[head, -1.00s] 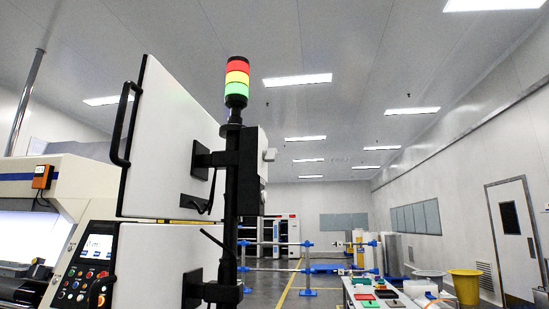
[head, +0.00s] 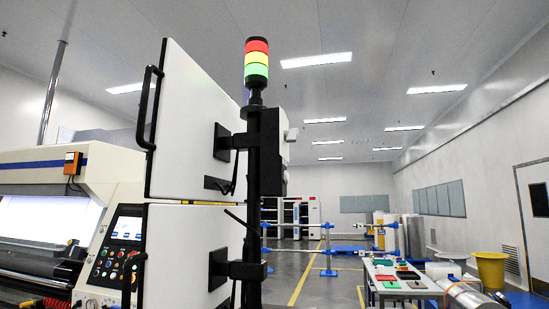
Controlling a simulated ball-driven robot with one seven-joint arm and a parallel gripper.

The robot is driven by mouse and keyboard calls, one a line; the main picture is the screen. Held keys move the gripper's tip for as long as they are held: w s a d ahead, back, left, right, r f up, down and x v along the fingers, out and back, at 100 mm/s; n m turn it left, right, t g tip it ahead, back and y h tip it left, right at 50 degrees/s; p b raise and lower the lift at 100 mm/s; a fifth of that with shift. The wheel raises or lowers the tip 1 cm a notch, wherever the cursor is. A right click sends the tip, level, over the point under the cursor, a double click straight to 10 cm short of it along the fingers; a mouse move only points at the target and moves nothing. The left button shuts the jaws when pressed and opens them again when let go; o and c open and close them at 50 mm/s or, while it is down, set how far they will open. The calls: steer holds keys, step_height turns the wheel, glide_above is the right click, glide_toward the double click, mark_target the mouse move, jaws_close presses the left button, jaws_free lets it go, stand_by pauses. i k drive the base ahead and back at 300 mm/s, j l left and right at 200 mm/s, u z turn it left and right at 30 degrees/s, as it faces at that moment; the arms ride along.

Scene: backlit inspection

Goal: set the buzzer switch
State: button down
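A signal tower with red, yellow and green sections (head: 257,65) stands on a dark pole (head: 252,220) beside a white machine cabinet (head: 190,110). A black box (head: 273,150) is fixed to the pole under the lights, and a small pale knob-like part (head: 292,134) sticks out on its right side. I cannot tell whether this is the buzzer switch, or how it is set. A control panel (head: 120,250) with a screen and several coloured buttons is on the machine at lower left. My gripper is not in view.
Black door handles (head: 151,105) stick out from the cabinet. A table (head: 405,288) with coloured items stands at lower right, near a metal cylinder (head: 470,298) and a yellow bin (head: 491,268). Grey floor (head: 308,285) with yellow lines shows between pole and table.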

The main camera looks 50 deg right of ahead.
mark_target(291, 136)
steer(key=i+j+z, duration=0.1)
steer(key=z, duration=0.7)
